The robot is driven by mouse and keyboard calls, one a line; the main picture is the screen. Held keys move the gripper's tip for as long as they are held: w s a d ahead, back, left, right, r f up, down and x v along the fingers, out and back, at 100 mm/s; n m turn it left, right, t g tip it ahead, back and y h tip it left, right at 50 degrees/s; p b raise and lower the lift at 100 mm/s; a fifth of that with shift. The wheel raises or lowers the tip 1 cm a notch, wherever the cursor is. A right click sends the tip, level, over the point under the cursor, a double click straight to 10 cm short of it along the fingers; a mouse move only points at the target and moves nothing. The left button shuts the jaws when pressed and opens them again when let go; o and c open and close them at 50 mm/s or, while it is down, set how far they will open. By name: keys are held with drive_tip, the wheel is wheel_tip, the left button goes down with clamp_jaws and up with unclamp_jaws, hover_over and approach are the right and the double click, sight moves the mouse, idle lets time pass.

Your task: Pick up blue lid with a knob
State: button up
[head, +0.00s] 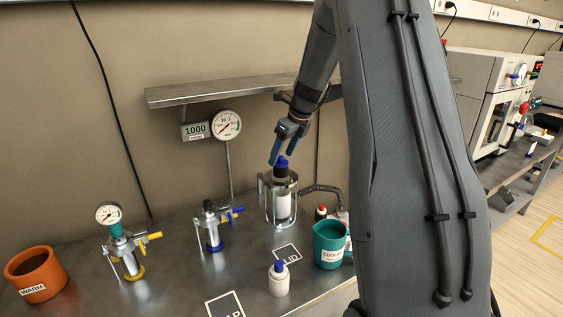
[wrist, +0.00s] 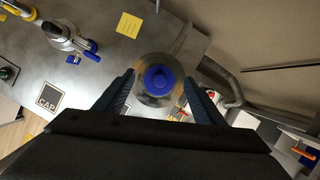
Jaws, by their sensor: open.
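The blue lid with a knob (head: 282,168) sits on top of an upright white-labelled vessel (head: 283,205) inside a clear cylindrical holder with a metal frame. In the wrist view the lid (wrist: 160,80) is round with a raised round knob, seen from above. My gripper (head: 283,150) points down just above the lid, its dark blue fingers apart. In the wrist view the fingers of my gripper (wrist: 160,88) stand left and right of the lid, with a gap on both sides. They hold nothing.
A teal mug (head: 329,246) and a white bottle with a blue cap (head: 279,280) stand in front. A clamped fitting (head: 212,230) and a gauge fitting (head: 125,250) are to the left, with an orange pot (head: 36,274). A wall shelf (head: 230,90) runs behind my gripper.

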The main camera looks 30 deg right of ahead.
drive_tip(key=shift+x, duration=1.1)
drive_tip(key=c, duration=1.1)
